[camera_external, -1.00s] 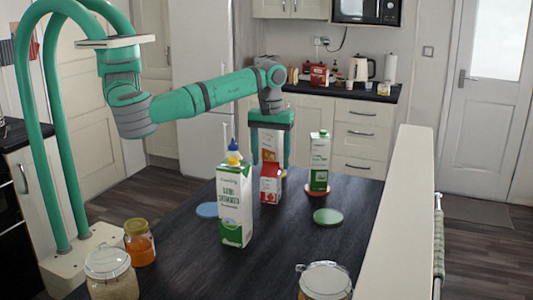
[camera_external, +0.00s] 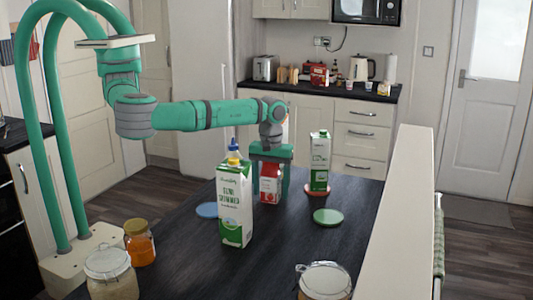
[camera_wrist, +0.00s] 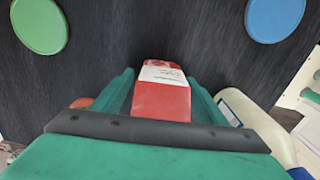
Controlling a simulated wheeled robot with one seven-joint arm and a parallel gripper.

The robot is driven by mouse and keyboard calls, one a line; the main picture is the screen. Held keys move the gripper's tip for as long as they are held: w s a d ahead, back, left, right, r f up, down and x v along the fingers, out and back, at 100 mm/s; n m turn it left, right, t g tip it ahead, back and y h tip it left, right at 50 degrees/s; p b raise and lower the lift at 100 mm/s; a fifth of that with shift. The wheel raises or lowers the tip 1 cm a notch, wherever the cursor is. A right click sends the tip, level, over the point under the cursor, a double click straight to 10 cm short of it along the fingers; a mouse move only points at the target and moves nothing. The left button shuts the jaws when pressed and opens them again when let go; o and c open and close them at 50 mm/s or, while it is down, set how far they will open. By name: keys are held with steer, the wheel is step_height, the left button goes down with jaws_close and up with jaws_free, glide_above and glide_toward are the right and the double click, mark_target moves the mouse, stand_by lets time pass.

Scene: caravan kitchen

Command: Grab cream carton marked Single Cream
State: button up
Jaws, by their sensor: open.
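A small red and white carton (camera_external: 270,184) stands on the dark table behind the large green and white milk carton. It fits the cream carton, but I cannot read its label. In the wrist view the red carton (camera_wrist: 162,96) stands between my two green fingers. My gripper (camera_external: 270,190) has come down over it from above, with one finger on each side. The gripper is open, and a narrow gap shows beside the carton in the wrist view. The lower part of the left finger is partly hidden behind the milk carton (camera_external: 234,205).
A green-capped carton (camera_external: 320,160) stands on a red coaster (camera_external: 317,190) to the right. A blue-topped bottle (camera_external: 233,152) stands close on the left. Blue (camera_external: 207,210) and green (camera_external: 328,217) coasters lie bare. Jars (camera_external: 139,243) stand near the front edge.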

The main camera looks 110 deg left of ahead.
steer(key=shift+f, duration=0.15)
steer(key=c, duration=1.3)
steer(key=shift+c, duration=0.2)
steer(key=shift+r, duration=0.2)
